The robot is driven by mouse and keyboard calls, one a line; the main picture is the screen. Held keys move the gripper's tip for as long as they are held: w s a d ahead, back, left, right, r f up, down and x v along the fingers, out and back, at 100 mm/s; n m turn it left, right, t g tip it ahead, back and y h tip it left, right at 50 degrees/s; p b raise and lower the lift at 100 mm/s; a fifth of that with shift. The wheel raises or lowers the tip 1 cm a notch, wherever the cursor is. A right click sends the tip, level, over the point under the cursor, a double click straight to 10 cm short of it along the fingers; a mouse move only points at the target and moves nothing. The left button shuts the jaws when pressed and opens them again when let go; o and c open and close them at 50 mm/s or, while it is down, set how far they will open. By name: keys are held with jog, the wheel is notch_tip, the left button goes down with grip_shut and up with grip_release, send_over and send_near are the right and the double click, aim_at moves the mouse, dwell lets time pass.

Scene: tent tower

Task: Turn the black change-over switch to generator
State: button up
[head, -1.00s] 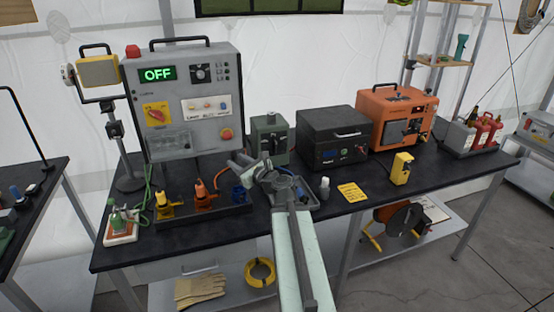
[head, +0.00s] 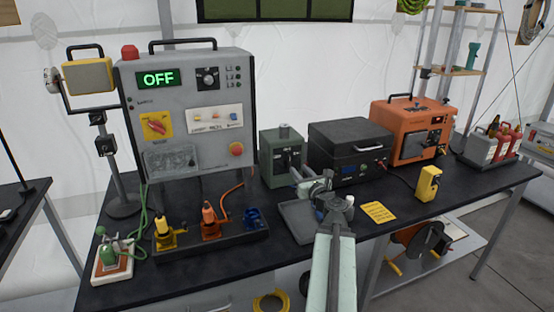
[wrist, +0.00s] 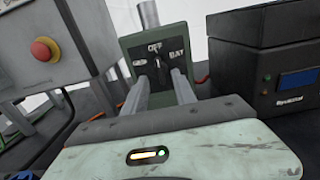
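The black change-over switch (wrist: 158,65) is on the front of a green box, straight ahead in the wrist view. Its plate reads OFF at the top and BAT at the right; the left label is too blurred to read surely. The handle looks roughly upright, near OFF. The green box (head: 282,157) stands on the bench between the grey panel and the black case in the head view. My gripper (wrist: 161,80) is open, its two fingers apart and pointing at the switch. In the head view my gripper (head: 308,183) is in front of the box, to its lower right. Contact cannot be told.
The grey panel (head: 190,110), showing OFF, stands left with a red button (head: 236,149). A black case (head: 350,145) and orange unit (head: 412,130) stand right. A grey tray (head: 297,222) lies below my gripper; a yellow device (head: 428,183) is on the bench at right.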

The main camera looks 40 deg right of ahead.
aim_at(290, 160)
jog(key=x, duration=0.8)
jog(key=shift+w, duration=0.25)
grip_shut()
